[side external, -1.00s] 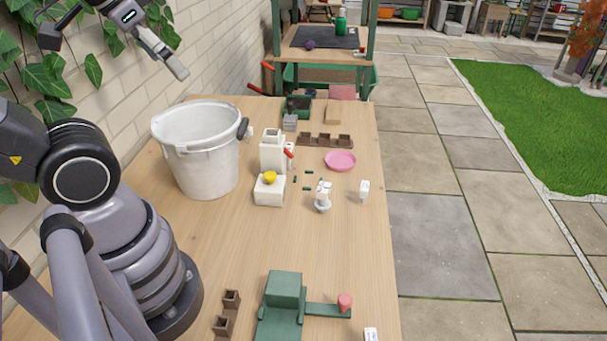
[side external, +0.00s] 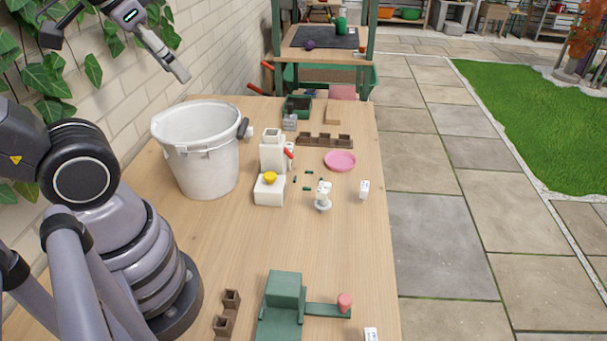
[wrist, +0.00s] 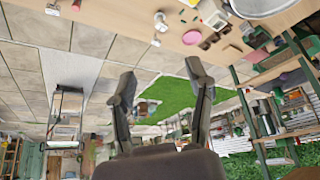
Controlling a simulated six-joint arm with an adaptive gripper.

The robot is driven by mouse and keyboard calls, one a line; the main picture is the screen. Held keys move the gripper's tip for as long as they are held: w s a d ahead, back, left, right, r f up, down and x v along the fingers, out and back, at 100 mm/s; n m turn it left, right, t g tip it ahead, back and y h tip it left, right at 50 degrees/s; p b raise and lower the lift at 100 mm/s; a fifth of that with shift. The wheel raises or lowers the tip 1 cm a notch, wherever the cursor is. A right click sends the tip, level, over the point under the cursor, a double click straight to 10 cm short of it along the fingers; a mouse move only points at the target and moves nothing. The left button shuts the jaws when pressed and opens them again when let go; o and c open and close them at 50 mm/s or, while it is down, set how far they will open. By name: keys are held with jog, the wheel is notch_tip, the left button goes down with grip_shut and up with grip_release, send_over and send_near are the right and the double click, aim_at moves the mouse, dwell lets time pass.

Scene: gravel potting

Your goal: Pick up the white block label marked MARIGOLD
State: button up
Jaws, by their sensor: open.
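Several small white blocks are in the side view: one at the table's right edge (side external: 364,189), one at the bottom edge of the picture (side external: 371,334), and one on top of a small round white stand (side external: 323,203). Their lettering is too small to read, so I cannot tell which is MARIGOLD. A white block at the upper left of the wrist view (wrist: 52,9) lies near the table edge. My gripper (wrist: 160,68) is open and empty, fingers apart. In the side view it is at the upper left, high above the table and well away from the blocks.
A white bucket (side external: 197,160) stands at the left. Nearby are a white box with a yellow dome (side external: 269,192), a taller white box (side external: 273,153), a pink saucer (side external: 340,161) and a brown tray (side external: 325,140). A green fixture (side external: 284,296) stands in front.

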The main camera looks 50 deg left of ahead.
jog(key=w+d+f+n+g+h, duration=0.55)
jog(key=w+d+f+g, duration=0.45)
jog(key=w+d+f, duration=0.6)
jog(key=n+g+h, duration=0.4)
jog(key=h, duration=0.1)
send_near(371, 337)
jog(key=shift+n, duration=0.35)
jog(key=x, duration=0.4)
jog(key=shift+f, duration=0.1)
jog(key=x, duration=0.6)
jog(key=shift+s+d+f, duration=0.1)
jog(key=shift+d, duration=0.1)
grip_shut()
